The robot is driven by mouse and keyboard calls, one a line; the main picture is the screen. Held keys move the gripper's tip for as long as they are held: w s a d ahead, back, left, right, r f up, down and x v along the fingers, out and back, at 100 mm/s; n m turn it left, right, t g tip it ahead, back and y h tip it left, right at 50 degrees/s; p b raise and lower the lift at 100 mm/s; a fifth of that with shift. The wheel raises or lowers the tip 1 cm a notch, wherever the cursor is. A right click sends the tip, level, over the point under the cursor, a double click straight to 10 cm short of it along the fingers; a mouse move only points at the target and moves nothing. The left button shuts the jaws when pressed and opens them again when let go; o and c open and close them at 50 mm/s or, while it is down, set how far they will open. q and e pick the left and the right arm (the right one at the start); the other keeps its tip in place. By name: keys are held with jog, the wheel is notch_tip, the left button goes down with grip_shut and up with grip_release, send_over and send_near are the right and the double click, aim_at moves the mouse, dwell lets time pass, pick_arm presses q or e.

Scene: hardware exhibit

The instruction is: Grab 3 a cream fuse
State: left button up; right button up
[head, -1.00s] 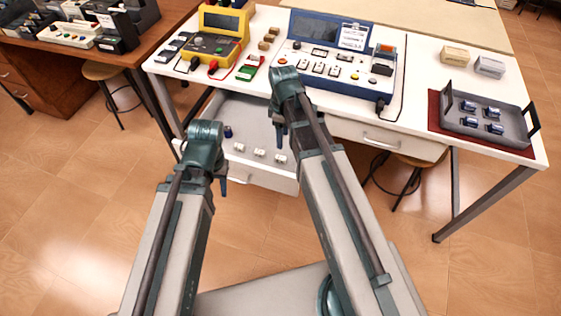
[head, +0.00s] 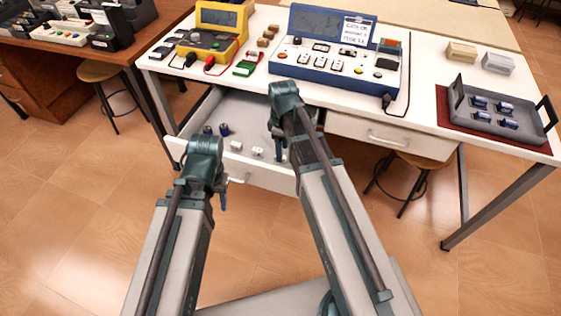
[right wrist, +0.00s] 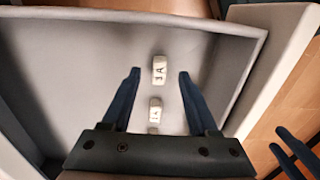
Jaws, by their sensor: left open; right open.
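Small cream fuses (head: 236,146) sit in a row in the open drawer (head: 239,105). In the right wrist view, a cream fuse (right wrist: 159,70) with dark lettering lies between the fingertips, with another (right wrist: 155,109) below it and part of a third at the gripper body. My right gripper (head: 278,152) points down over the drawer. In its wrist view, the jaws (right wrist: 159,76) are open and empty, one finger each side of the top fuse; their height above it is unclear. My left gripper (head: 222,200) is open in front of the drawer, its fingers partly hidden.
Dark blue fuse-like parts (head: 224,129) stand in the drawer behind the cream row. The white table (head: 420,90) above carries a yellow meter (head: 222,25), a blue test panel (head: 330,75) and a grey tray (head: 465,112). A stool (head: 420,162) stands beneath.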

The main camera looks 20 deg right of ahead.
notch_tip(320, 180, down, 3)
jog(key=shift+f+b, duration=0.1)
jog(key=shift+b, duration=0.95)
pick_arm(q)
notch_tip(320, 180, down, 3)
jog(key=shift+r, duration=0.1)
pick_arm(e)
jog(key=shift+c, duration=0.3)
grip_shut()
